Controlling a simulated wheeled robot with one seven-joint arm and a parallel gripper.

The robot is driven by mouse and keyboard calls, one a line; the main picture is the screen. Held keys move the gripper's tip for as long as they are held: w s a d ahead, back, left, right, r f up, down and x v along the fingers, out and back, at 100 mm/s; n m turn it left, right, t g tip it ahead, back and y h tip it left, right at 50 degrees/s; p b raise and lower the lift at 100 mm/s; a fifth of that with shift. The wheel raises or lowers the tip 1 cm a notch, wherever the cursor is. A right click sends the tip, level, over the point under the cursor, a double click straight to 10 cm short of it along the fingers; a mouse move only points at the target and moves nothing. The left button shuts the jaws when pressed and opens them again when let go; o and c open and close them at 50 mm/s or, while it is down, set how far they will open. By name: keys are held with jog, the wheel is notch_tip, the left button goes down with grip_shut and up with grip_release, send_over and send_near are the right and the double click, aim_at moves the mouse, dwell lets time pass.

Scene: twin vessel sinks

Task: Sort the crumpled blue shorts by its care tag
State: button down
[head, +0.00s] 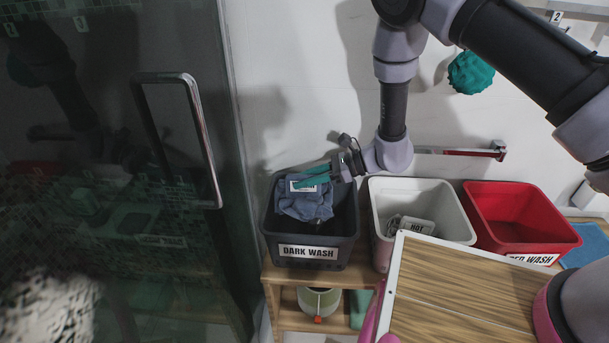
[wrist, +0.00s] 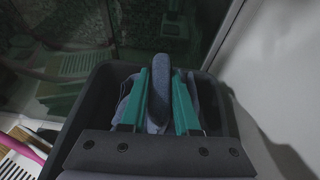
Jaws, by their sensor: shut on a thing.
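The crumpled blue shorts (head: 305,203) hang in the mouth of the dark grey bin (head: 348,232) labelled DARK WASH. A small white tag (head: 303,186) shows on top of them; its print is too small to read. My gripper (head: 316,176), with green fingers, is shut on the shorts at the bin's opening. In the wrist view my gripper (wrist: 158,98) points down into the dark bin (wrist: 88,100), with the blue cloth (wrist: 126,102) between and beside the fingers. I cannot tell whether the shorts touch the bin's floor.
A white bin (head: 452,218) with a grey item and a label reading HOT stands to the right. A red bin (head: 520,217) labelled RED WASH is beyond it. A wood-topped panel (head: 465,290) is in front. A glass door (head: 110,230) with a handle (head: 205,140) is left.

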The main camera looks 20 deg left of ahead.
jog(key=c, duration=0.6)
grip_release()
jog(key=shift+o, duration=0.2)
jog(key=v, duration=1)
jog(key=shift+d+r, duration=0.25)
jog(key=shift+d, duration=0.1)
jog(key=shift+w, duration=0.15)
